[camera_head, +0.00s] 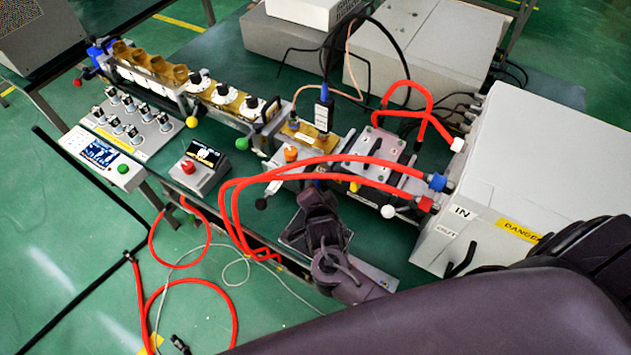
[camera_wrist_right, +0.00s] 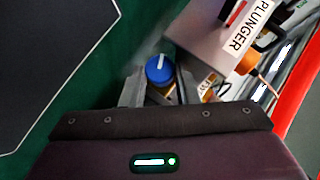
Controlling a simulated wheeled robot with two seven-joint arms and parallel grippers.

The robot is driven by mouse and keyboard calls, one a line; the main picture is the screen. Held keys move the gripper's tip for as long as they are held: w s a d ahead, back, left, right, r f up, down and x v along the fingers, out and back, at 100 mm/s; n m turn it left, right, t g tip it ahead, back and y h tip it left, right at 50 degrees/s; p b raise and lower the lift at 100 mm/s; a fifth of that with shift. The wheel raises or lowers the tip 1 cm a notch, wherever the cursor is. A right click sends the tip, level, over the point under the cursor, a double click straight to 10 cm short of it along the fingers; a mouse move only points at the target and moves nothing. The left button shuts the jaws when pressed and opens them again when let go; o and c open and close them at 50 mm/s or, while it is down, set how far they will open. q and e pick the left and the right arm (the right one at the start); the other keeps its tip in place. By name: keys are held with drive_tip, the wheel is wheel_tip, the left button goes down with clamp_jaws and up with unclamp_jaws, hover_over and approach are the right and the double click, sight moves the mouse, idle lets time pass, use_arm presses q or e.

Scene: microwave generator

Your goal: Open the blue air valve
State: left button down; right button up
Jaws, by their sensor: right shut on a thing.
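A round blue knob (camera_wrist_right: 160,70) with a white pointer line shows in the right wrist view, just in front of my right gripper. My right gripper (camera_wrist_right: 159,82) has one grey finger on each side of the knob and is shut on it. The fitting under the knob is partly hidden by the gripper body. I cannot make out this knob with certainty in the head view. My left gripper is not in view.
A box with a PLUNGER label (camera_wrist_right: 251,27) stands close to the right of the knob. In the head view, red hoses (camera_head: 310,168) arch to a grey cabinet (camera_head: 535,160). A small box with a red knob (camera_head: 199,168) stands left of them.

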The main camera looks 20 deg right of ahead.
idle(0.3)
drive_tip(key=o, duration=1)
drive_tip(key=shift+r, duration=0.1)
drive_tip(key=shift+w, duration=0.1)
